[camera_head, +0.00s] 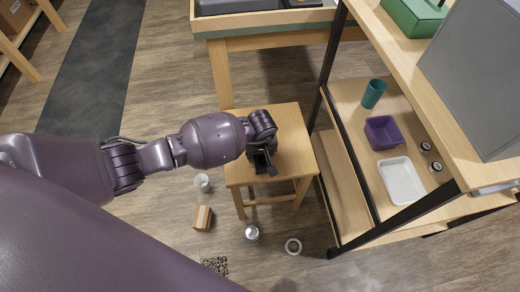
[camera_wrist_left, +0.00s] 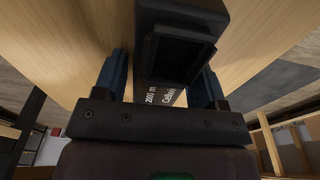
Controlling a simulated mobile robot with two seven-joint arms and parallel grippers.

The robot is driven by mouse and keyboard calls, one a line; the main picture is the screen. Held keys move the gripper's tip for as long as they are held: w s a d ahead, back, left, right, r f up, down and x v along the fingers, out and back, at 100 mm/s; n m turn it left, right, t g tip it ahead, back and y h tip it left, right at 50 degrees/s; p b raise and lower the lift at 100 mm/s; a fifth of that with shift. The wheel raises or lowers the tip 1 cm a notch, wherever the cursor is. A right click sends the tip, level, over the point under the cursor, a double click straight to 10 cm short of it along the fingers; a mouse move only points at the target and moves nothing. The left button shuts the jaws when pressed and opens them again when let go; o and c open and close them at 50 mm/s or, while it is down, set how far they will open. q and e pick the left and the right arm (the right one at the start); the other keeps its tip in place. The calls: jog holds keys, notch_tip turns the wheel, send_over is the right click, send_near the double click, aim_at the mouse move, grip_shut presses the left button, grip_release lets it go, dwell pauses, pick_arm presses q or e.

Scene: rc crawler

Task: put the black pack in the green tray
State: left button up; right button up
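The black pack (camera_wrist_left: 178,55) is in the left wrist view, between the two fingers of my left gripper (camera_wrist_left: 160,85), with white print on one side. In the head view the pack (camera_head: 262,162) is a dark shape on the wooden stool (camera_head: 292,135), partly hidden by my gripper (camera_head: 266,158). A strip of wood shows between the left finger and the pack, so the fingers look open around it. A green open container (camera_head: 412,18), possibly the green tray, is cut off at the top right on the upper shelf. My right gripper is out of view.
The shelf unit at right holds a teal cup (camera_head: 373,93), a purple bin (camera_head: 383,132) and a white tray (camera_head: 401,180). A grey panel (camera_head: 475,75) stands beside the green container. A wooden block (camera_head: 203,218) and a white cup (camera_head: 202,182) are on the floor.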

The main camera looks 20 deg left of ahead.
pick_arm(q)
jog(key=shift+o, duration=0.6)
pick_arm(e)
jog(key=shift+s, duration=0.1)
pick_arm(q)
jog(key=shift+r, duration=0.1)
jog(key=shift+r, duration=0.2)
notch_tip(320, 180, up, 12)
jog(key=s+p, duration=0.1)
jog(key=p, duration=0.3)
jog(key=shift+s+d+f, duration=0.15)
jog(key=shift+d, duration=0.3)
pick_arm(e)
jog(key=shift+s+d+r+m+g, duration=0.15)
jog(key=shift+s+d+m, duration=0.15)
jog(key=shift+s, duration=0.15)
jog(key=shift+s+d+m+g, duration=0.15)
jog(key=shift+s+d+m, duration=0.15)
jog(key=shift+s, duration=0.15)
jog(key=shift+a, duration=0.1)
